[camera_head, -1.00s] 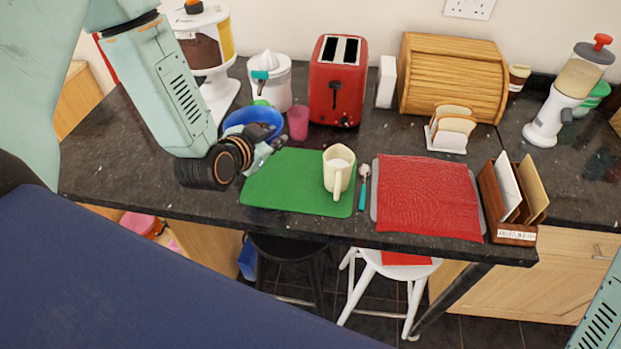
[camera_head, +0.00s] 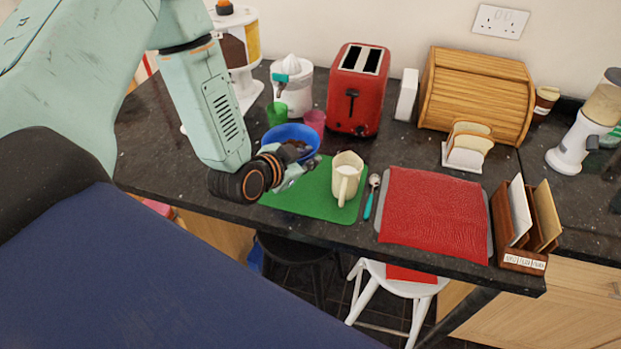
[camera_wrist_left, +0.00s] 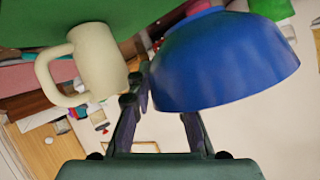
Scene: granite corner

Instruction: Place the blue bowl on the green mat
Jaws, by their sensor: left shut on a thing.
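The blue bowl (camera_head: 284,132) is at the back left corner of the green mat (camera_head: 318,208) in the head view, overlapping it in the picture. My left gripper (camera_head: 300,166) is shut on the bowl's near side. In the left wrist view the bowl (camera_wrist_left: 225,60) looms large beside the fingers of my left gripper (camera_wrist_left: 165,115). It looks upright and raised, but its exact height over the mat is unclear. A cream mug (camera_head: 346,180) stands on the mat's right part; it also shows in the wrist view (camera_wrist_left: 95,62). My right gripper is out of view.
A pink cup (camera_head: 315,121) and a green cup (camera_head: 276,113) stand close behind the bowl. A red toaster (camera_head: 356,90) and a juicer (camera_head: 292,85) stand farther back. A spoon (camera_head: 371,198) lies right of the mat, beside a red mat (camera_head: 434,215).

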